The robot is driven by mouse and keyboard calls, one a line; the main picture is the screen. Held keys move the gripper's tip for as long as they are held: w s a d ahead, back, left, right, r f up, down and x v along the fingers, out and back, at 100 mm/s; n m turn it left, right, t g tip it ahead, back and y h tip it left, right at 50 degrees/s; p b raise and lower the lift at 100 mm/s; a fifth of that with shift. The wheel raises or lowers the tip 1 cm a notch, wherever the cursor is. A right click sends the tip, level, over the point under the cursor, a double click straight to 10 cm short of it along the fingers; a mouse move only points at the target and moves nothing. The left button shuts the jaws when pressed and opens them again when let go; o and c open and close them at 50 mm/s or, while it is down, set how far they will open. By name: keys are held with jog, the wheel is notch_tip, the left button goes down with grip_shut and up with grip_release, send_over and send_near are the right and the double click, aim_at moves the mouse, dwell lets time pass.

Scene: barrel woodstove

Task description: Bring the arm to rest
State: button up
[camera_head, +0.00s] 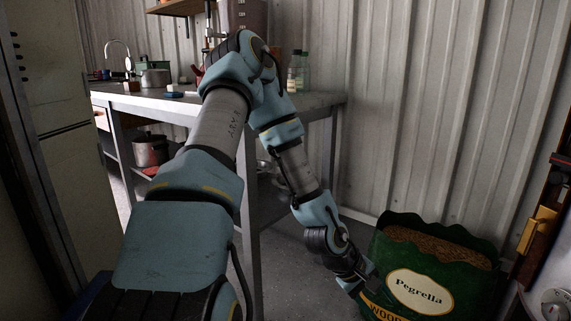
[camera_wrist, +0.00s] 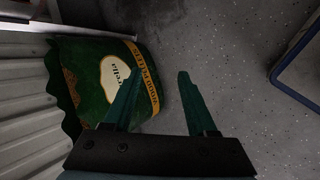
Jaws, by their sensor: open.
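My arm reaches up and forward in the head view, then bends down to the right. My gripper (camera_head: 362,281) hangs low in front of the left side of a green pellet bag (camera_head: 440,259). The bag is open at the top and filled with brown pellets.
A metal table (camera_head: 322,100) with pots and bottles stands behind my arm. A corrugated wall (camera_head: 430,110) runs behind the bag. A tall pale cabinet (camera_head: 65,150) is at the left. A blue-edged object (camera_wrist: 290,90) lies right of the fingers, with clear floor (camera_wrist: 220,60) between.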

jog(key=w+a+r+m+t+y, duration=0.1)
jog(key=a+r+m+y, duration=0.1)
jog(key=a+r, duration=0.55)
jog(key=w+a+r+m+y, duration=0.1)
jog(key=a+r+y, duration=0.25)
jog(key=a, duration=0.75)
jog(key=w+a+r+m+t+y, duration=0.1)
jog(key=a+r+m+y, duration=0.1)
jog(key=a+r, duration=0.6)
notch_tip(320, 180, up, 24)
jog(key=a+p, duration=0.2)
jog(key=p, duration=2.3)
jog(key=shift+s, duration=0.25)
jog(key=shift+a+f+h, duration=0.1)
jog(key=shift+h, duration=0.15)
